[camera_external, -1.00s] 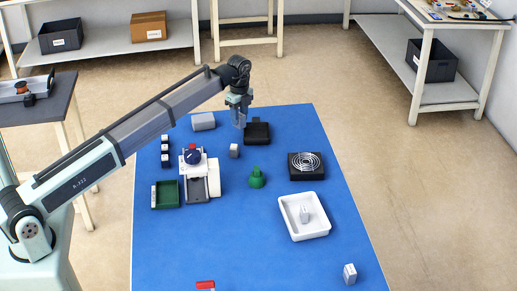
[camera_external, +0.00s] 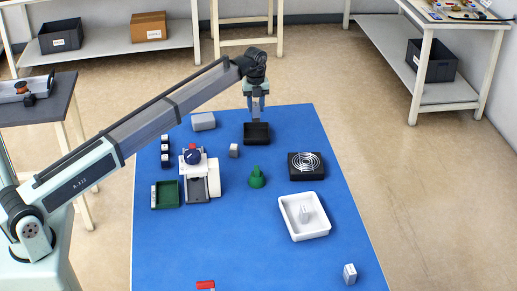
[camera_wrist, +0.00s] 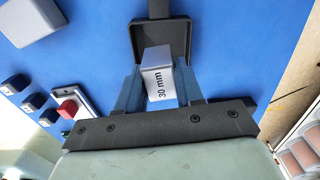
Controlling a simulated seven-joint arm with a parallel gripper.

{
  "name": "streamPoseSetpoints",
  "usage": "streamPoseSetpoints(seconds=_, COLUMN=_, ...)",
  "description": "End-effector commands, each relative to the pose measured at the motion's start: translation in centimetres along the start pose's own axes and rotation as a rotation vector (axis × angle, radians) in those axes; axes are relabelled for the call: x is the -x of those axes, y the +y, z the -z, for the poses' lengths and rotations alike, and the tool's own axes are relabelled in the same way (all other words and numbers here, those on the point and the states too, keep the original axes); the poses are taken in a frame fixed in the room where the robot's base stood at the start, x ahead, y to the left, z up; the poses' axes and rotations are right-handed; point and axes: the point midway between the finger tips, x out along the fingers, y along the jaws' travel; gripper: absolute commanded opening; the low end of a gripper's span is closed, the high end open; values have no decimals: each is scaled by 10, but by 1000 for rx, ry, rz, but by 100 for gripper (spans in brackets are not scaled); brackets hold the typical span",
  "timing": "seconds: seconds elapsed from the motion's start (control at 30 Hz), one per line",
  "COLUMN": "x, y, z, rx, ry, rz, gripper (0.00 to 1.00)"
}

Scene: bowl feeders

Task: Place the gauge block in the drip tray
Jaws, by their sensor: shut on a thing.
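A pale grey gauge block marked "30 mm" (camera_wrist: 160,80) is held between the two blue fingers of my gripper (camera_wrist: 158,92) in the wrist view. In the external view my gripper (camera_external: 256,106) is raised at the far end of the blue table, with the block (camera_external: 255,115) below its fingers. A square black open tray (camera_external: 257,139) is just below it in that view; the tray also shows in the wrist view (camera_wrist: 178,33), beyond the block and partly hidden by it. The tray's visible floor is empty. I cannot tell the block's height above it.
A grey block (camera_external: 203,121) and a small pale cube (camera_external: 234,151) are left of the black tray. A green cone-shaped piece (camera_external: 257,179), a black coil plate (camera_external: 306,166) and a white tray (camera_external: 286,211) holding a pale piece are nearer. A green tray (camera_external: 166,196) is at left.

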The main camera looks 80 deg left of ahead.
Motion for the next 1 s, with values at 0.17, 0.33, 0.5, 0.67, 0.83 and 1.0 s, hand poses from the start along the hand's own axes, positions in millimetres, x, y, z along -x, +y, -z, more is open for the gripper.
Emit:
streamPoseSetpoints(seconds=0.17, x=-30, y=1, z=1, rx=2, ry=1, rz=-2, gripper=0)
streamPoseSetpoints(seconds=0.33, x=-47, y=0, z=0, rx=2, ry=1, rz=-1, gripper=0)
streamPoseSetpoints(seconds=0.5, x=-61, y=0, z=0, rx=3, ry=1, rz=-1, gripper=0)
streamPoseSetpoints(seconds=0.67, x=-80, y=0, z=0, rx=3, ry=1, rz=-1, gripper=0)
streamPoseSetpoints(seconds=0.83, x=-83, y=0, z=0, rx=3, ry=0, rz=0, gripper=0)
streamPoseSetpoints(seconds=1.0, x=-83, y=0, z=0, rx=3, ry=0, rz=0, gripper=0)
